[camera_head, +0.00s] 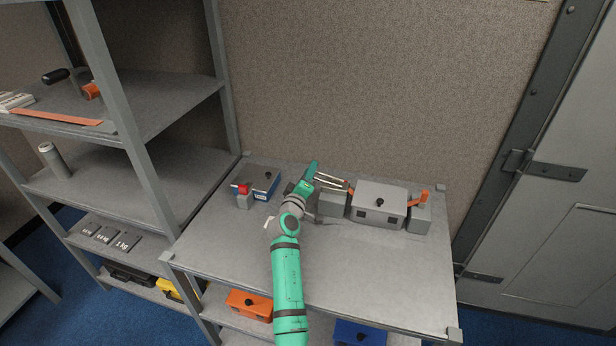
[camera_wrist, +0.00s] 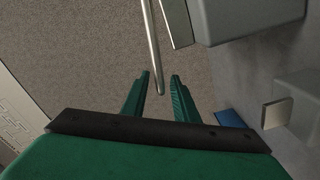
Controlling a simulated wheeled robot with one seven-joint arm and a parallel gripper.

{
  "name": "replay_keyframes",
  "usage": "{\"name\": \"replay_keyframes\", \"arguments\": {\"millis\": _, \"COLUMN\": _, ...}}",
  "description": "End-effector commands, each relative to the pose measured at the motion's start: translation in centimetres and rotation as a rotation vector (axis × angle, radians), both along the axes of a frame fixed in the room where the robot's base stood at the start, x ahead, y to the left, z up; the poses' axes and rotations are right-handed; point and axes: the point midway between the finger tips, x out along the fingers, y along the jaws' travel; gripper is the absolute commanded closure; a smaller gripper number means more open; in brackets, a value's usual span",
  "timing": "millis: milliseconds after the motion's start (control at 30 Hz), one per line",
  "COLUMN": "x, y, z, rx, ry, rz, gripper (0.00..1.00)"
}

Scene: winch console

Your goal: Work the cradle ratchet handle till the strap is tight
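A grey console (camera_head: 378,205) with a black knob stands at the back right of the bench. Thin pale rods (camera_head: 330,180) run from its left side toward my gripper (camera_head: 312,172). In the wrist view, a metal rod (camera_wrist: 153,45) reaches down from the top, beside a grey block (camera_wrist: 240,15). Its end lies between the two fingertips of my gripper (camera_wrist: 160,78), with gaps showing on both sides. The gripper is open. I cannot tell for sure whether this rod is the ratchet handle.
The bench front (camera_head: 370,270) is clear. Shelving (camera_head: 95,187) stands at left, a door (camera_head: 560,180) at right.

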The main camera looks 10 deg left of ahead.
Motion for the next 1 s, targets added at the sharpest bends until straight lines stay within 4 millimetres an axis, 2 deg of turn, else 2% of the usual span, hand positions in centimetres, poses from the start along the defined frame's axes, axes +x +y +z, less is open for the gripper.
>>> {"name": "replay_keyframes", "arguments": {"millis": 167, "x": -1.6, "y": 0.1, "z": -0.1, "rx": 0.000, "ry": 0.000, "rz": 0.001, "gripper": 0.73}}
{"name": "replay_keyframes", "arguments": {"millis": 600, "x": -9.2, "y": 0.7, "z": -0.3, "rx": 0.000, "ry": 0.001, "rz": 0.000, "gripper": 0.73}}
{"name": "replay_keyframes", "arguments": {"millis": 800, "x": -10.6, "y": 0.8, "z": -0.3, "rx": 0.000, "ry": 0.002, "rz": 0.000, "gripper": 0.73}}
{"name": "replay_keyframes", "arguments": {"millis": 1000, "x": -10.8, "y": 0.9, "z": -0.3, "rx": 0.000, "ry": 0.001, "rz": 0.000, "gripper": 0.73}}
